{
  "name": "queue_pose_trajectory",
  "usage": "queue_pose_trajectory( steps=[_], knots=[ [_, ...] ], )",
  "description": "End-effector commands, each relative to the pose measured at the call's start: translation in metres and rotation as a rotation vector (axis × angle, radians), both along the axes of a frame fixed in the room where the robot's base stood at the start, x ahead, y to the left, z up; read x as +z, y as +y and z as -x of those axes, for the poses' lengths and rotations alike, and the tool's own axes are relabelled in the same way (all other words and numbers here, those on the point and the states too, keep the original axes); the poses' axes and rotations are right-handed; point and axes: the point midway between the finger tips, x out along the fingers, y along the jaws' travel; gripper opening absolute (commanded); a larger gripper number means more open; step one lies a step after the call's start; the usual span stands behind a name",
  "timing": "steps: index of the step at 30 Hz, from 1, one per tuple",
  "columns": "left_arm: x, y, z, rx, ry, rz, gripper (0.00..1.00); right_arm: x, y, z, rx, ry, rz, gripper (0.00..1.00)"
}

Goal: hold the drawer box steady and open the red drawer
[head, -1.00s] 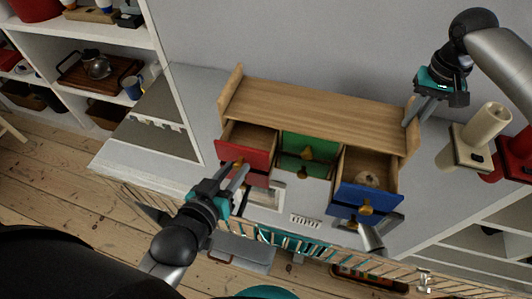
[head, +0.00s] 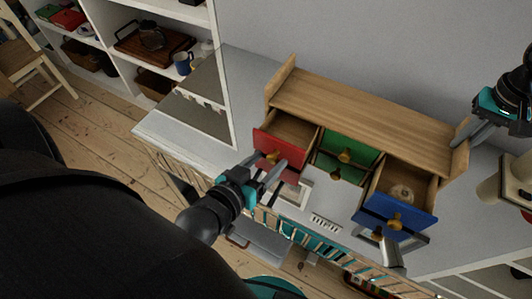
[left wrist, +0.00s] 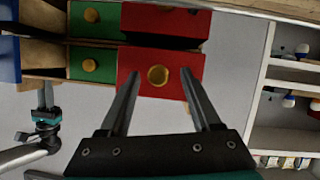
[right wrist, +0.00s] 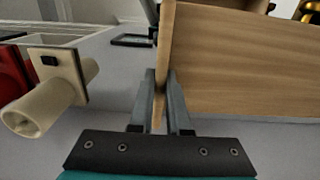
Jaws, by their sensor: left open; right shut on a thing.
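The wooden drawer box (head: 365,105) stands on a grey top against the wall, with red, green and blue fronts. The red drawer (head: 280,155) is pulled out, its inside showing; its front and round knob also show in the left wrist view (left wrist: 185,75). My left gripper (head: 276,172) is open just in front of it. In the left wrist view its fingers (left wrist: 158,75) lie to either side of the knob, apart from it. My right gripper (head: 462,138) is shut on the upright side board of the box (right wrist: 164,45), at the right end.
The blue drawer (head: 396,212) is also out, with a round pale thing inside. The green drawers (head: 346,152) sit between. A beige holder-like object (right wrist: 60,90) stands near my right gripper. Shelves (head: 160,20) and a chair (head: 35,60) are at the left.

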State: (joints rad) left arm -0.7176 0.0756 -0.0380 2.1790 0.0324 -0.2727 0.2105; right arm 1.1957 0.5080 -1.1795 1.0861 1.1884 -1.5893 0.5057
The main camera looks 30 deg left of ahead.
Motion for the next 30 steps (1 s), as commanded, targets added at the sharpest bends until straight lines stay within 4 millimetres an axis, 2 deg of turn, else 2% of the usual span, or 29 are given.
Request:
queue_pose_trajectory(
  steps=[18,30],
  knots=[
    [0.024,0.005,0.061,0.000,0.003,0.000,0.64,0.000,-0.002,0.000,-0.004,0.001,0.004,0.00],
    [0.028,0.006,0.069,0.001,0.001,0.000,0.64,0.000,-0.001,0.000,-0.003,0.002,0.003,0.00]
  ],
)
